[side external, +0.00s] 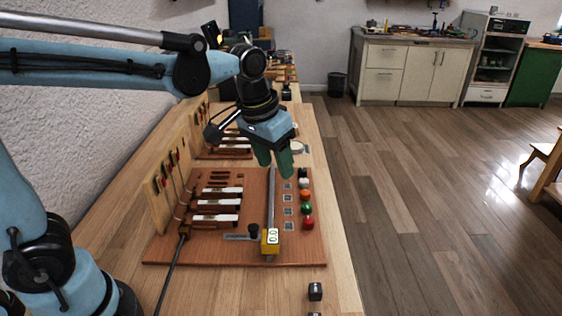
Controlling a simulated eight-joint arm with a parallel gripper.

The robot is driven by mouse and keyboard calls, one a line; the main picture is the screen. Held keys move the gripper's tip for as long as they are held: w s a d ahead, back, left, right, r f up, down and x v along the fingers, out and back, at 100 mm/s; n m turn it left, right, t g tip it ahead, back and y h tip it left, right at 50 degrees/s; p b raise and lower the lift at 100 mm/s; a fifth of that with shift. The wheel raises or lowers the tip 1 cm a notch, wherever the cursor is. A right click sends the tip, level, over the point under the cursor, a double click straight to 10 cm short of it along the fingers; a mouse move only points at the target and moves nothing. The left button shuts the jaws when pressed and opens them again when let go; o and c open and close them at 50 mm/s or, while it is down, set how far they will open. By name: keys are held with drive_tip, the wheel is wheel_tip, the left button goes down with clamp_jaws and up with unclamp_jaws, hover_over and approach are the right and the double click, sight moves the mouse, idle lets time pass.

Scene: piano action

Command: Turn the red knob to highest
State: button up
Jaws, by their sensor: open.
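The red knob (308,222) is the nearest in a row of several coloured knobs at the right edge of a reddish-brown wooden board (170,246). My gripper (275,166) has green fingers, which point down and are apart with nothing between them. It hangs over the far part of the board, up and to the left of the red knob in the picture, and is not touching it. The knob's exact setting is too small to read.
A green knob (306,208) and an orange knob (305,195) stand close behind the red one. A metal rail (271,200) with a yellow block (270,241) runs left of the knobs. White-topped keys (214,218) fill the board's left.

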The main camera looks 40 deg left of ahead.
sight(309, 220)
drive_tip(key=w+d+f+g, duration=0.3)
drive_tip(key=w+d, duration=0.2)
drive_tip(key=w, duration=0.1)
drive_tip(key=f, duration=1.2)
drive_tip(key=shift+w+a+f, duration=0.1)
drive_tip(key=shift+a+f, duration=0.1)
drive_tip(key=shift+a, duration=0.05)
drive_tip(key=shift+c, duration=0.5)
clamp_jaws()
